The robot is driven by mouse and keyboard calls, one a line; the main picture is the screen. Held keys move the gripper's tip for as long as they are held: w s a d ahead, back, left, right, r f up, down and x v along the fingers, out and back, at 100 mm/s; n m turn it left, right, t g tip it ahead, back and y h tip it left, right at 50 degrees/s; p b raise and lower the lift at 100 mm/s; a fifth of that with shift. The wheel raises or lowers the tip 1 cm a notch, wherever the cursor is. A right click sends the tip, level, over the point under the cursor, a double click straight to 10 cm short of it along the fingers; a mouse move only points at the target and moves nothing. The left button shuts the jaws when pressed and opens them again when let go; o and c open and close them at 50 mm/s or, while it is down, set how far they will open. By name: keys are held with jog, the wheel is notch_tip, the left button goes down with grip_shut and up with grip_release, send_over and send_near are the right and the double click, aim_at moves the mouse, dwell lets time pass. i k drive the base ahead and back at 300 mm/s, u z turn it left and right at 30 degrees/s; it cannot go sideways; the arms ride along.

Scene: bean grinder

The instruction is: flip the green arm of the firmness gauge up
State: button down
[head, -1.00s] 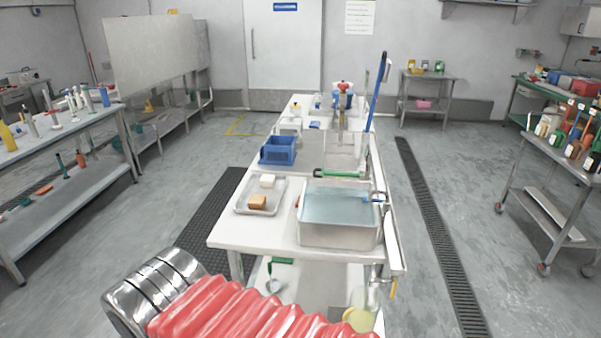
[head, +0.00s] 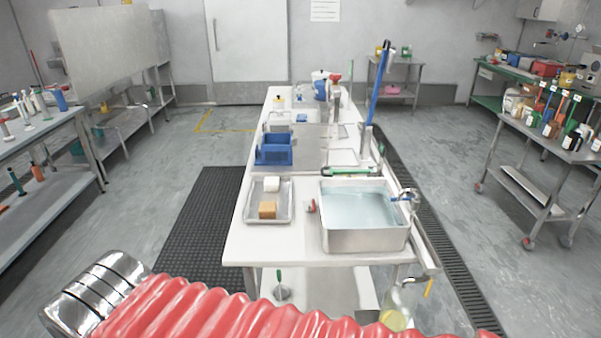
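A green bar (head: 350,171) lies flat across the long white table, just behind the water basin. It looks like the green arm of the firmness gauge, but the gauge's body is too small to tell apart here. A tall blue handle (head: 378,80) stands upright and slightly tilted behind the bar's right end. My gripper is outside the picture. Only my arm's red ribbed sleeve and chrome joint show along the bottom edge, well in front of the bar.
A steel basin of water (head: 365,242) stands at the table's near right. Left of it is a metal tray (head: 251,212) with a white and a brown block. A blue crate (head: 273,150) sits behind the tray. A loaded cart (head: 545,165) stands right.

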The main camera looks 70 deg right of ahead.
aim_at(348, 172)
jog(key=i, duration=2.25)
jog(key=z, duration=2.2)
jog(key=i, duration=0.45)
jog(key=u, duration=0.15)
